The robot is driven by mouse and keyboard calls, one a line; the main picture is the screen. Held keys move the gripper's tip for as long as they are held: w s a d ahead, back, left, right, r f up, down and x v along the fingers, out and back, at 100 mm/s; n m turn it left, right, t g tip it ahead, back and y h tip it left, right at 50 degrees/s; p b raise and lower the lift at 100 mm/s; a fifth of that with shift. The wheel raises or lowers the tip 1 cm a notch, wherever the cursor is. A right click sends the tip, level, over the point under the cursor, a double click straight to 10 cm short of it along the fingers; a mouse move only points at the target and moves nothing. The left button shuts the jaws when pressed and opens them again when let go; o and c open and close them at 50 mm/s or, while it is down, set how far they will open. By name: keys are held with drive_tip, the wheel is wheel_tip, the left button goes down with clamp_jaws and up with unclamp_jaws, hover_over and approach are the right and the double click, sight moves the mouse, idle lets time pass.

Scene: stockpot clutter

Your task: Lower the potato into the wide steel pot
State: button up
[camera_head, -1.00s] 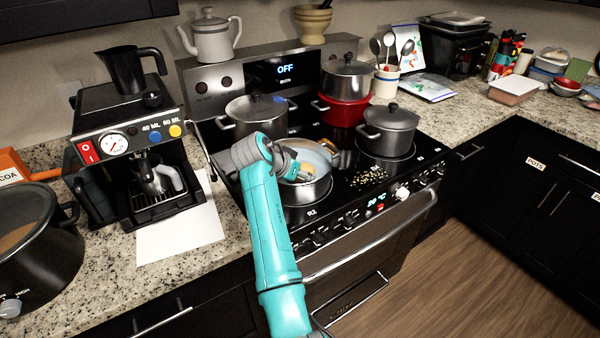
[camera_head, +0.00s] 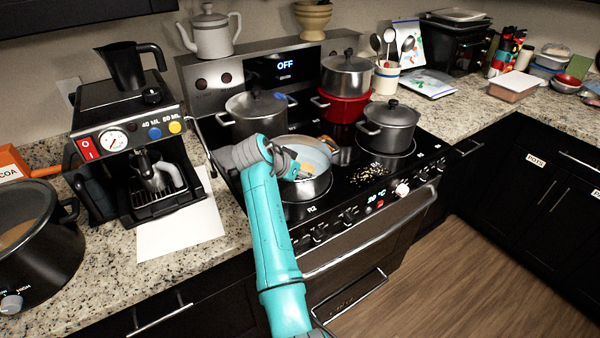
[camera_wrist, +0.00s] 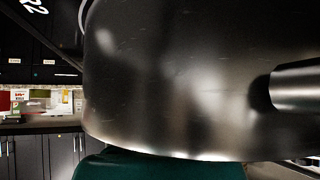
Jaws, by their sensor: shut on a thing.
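The wide steel pot (camera_head: 312,189) stands open on the front left part of the stove, with a pale inside. My gripper (camera_head: 297,168) is at the left side of its mouth, reaching over the rim. It is shut on a small tan-yellow thing, the potato (camera_head: 307,169), at the pot's opening. My fingers partly hide the potato, and I cannot tell whether it touches the pot. In the wrist view the pot's outer wall (camera_wrist: 175,80) fills most of the picture, very close, with a handle at the right. The fingertips and potato do not show there.
A grey lidded pot (camera_head: 257,112) stands behind, a red pot (camera_head: 343,110) with a steel lidded one on top at the back, and another lidded pot (camera_head: 388,125) at the right. Small crumbs (camera_head: 368,174) lie on the stove. A coffee machine (camera_head: 130,150) is at the left.

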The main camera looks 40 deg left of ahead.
drive_tip(key=o, duration=1.4)
drive_tip(key=shift+c, duration=0.2)
drive_tip(key=v, duration=1.2)
drive_tip(key=shift+f, duration=0.1)
